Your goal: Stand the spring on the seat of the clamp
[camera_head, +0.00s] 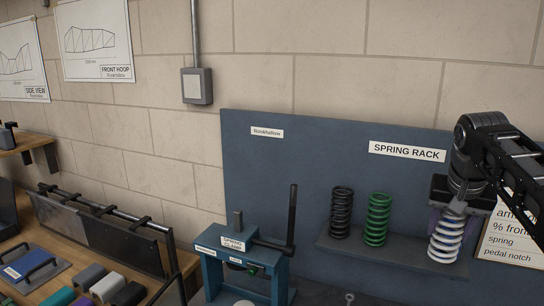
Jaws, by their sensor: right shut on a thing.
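A white coil spring (445,242) is at the right end of the shelf under the SPRING RACK label. My right gripper (450,208) reaches down from above and is shut on the top of this spring, which is upright. I cannot tell whether its foot touches the shelf. The blue clamp (211,263) stands at the bottom centre, with a dark lever (292,218) pointing up at its right. A pale round part (243,303), perhaps the seat, is cut off by the bottom edge. My left gripper is not in view.
A black spring (341,213) and a green spring (378,219) stand on the rack shelf (345,246) left of the white one. A blue back panel (300,160) rises behind. A wooden bench (30,240) with several small blocks lies at left.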

